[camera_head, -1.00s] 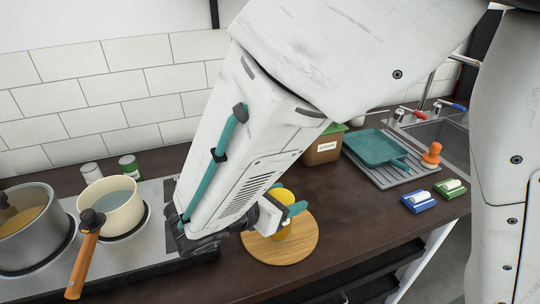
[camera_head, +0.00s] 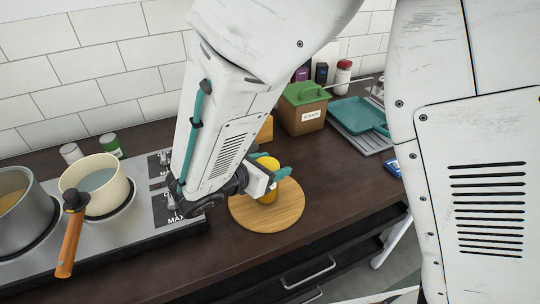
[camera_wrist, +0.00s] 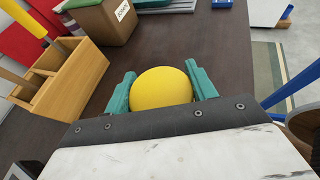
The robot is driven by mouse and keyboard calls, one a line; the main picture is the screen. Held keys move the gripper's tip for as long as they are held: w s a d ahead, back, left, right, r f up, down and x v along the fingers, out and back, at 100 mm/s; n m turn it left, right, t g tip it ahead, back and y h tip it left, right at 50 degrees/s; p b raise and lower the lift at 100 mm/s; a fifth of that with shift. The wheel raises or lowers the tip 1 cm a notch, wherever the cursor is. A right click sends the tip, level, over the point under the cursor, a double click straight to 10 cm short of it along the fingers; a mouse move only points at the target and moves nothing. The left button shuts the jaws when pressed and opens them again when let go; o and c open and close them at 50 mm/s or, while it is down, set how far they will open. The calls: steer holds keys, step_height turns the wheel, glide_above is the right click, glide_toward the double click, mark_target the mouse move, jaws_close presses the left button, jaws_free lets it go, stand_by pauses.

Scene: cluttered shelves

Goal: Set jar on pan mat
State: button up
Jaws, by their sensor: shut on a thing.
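The yellow jar (camera_head: 268,193) is between the teal fingers of my gripper (camera_head: 272,168). In the wrist view, its rounded yellow top (camera_wrist: 161,88) sits between the two fingers (camera_wrist: 163,92), which are shut on it. The pan mat, a round wooden board (camera_head: 272,216), lies on the dark counter. In the head view the jar appears upright over the mat's upper part. I cannot tell whether its base touches the mat. My arm hides part of the jar, and the mat does not show in the wrist view.
The stove with a grey pot (camera_head: 22,215) and a cream saucepan (camera_head: 95,185) is to the left. A wooden utensil holder (camera_wrist: 66,80) and a brown bin with a green lid (camera_head: 303,112) stand behind. A teal pan (camera_head: 358,116) is farther right.

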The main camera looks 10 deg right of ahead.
steer(key=shift+f, duration=0.2)
steer(key=o, duration=1.6)
steer(key=shift+r, duration=0.1)
